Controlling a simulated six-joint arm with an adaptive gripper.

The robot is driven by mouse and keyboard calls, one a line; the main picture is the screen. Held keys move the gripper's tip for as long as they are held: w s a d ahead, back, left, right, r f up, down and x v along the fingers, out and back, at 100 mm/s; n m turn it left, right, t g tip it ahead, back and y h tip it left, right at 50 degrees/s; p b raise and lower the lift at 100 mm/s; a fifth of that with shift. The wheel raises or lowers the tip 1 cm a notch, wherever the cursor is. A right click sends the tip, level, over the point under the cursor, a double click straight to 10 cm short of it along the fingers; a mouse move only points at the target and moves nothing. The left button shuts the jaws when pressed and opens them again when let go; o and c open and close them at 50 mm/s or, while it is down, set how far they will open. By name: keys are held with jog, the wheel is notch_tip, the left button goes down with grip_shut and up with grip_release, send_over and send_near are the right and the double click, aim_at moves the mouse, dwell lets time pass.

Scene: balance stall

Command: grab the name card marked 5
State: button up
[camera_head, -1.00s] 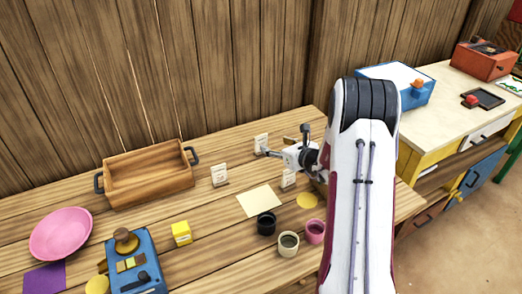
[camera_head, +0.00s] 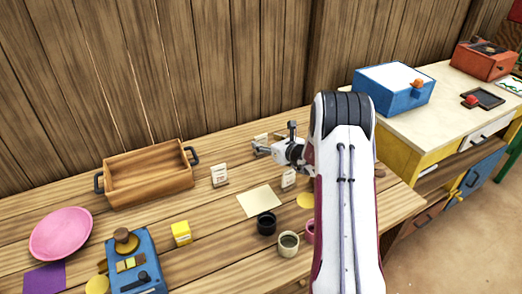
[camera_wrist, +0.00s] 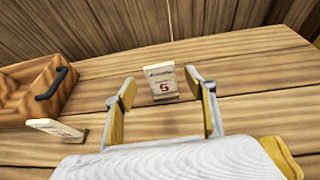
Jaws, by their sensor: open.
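The name card marked 5 (camera_wrist: 162,81) stands upright on the wooden table in the wrist view, with a red 5 on its face. It sits ahead of my gripper (camera_wrist: 162,98), between the lines of the two open fingers and apart from both. In the head view the card (camera_head: 260,139) is partly hidden behind my gripper (camera_head: 259,149). A second card (camera_head: 219,175) stands to its left and shows in the wrist view (camera_wrist: 55,128). A third card (camera_head: 288,178) stands in front of my gripper.
A wooden tray (camera_head: 147,192) with dark handles stands at the left, near the plank wall. A cream sheet (camera_head: 259,200), a black cup (camera_head: 266,223) and a cream cup (camera_head: 288,244) lie nearer the front. The table between the cards is clear.

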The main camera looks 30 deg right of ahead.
aim_at(262, 140)
jog(key=shift+w, duration=0.15)
jog(key=shift+f+x, duration=0.25)
jog(key=shift+x, duration=2.1)
jog(key=c, duration=1.2)
